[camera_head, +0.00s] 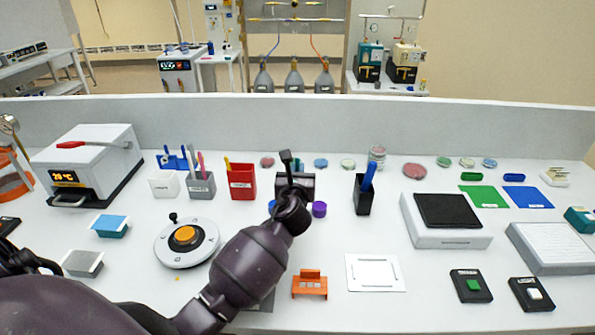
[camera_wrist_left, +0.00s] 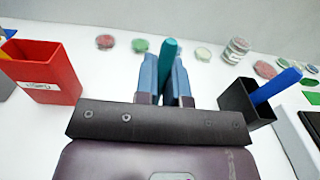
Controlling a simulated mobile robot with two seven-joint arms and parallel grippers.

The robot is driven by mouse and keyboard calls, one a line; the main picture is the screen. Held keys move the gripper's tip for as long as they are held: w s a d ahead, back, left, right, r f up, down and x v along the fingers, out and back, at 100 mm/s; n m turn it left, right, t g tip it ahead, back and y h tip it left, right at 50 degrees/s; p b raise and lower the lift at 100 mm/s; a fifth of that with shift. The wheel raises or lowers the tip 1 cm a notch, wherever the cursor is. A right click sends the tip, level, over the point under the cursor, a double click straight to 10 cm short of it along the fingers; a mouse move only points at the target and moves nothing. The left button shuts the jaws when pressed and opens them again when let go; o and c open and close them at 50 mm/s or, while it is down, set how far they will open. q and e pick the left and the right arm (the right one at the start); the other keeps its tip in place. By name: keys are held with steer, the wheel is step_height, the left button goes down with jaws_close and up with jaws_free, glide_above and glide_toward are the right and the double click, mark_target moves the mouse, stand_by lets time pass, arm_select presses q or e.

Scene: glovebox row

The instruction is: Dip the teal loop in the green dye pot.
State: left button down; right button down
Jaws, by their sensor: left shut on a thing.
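My left gripper (camera_head: 290,168) is over the middle of the bench, seen from behind in the head view. In the left wrist view its two blue-grey fingers (camera_wrist_left: 164,82) are shut on the teal loop (camera_wrist_left: 168,52). Only a teal upright part of the loop shows above the fingers; its ring is not visible. In the head view the fingers and my arm hide the loop. A blue round piece (camera_head: 272,207) and a purple one (camera_head: 319,209) show on either side of my wrist. I cannot make out a green dye pot; my arm hides the space between these pieces.
A red pen box (camera_head: 242,182) stands left of the gripper and a black pen cup (camera_head: 363,197) stands right. Several dishes and a jar (camera_head: 376,157) line the back. An orange rack (camera_head: 309,285) and white plate (camera_head: 375,273) lie in front.

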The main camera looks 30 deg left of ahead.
arm_select(q)
steer(key=shift+f, duration=0.25)
arm_select(e)
steer(key=shift+w+r, duration=0.3)
steer(key=shift+w, duration=0.2)
arm_select(q)
steer(key=shift+f, duration=0.1)
arm_select(e)
steer(key=shift+s+f, duration=0.1)
steer(key=shift+f, duration=0.05)
steer(key=shift+s+f, duration=0.4)
steer(key=shift+s, duration=0.1)
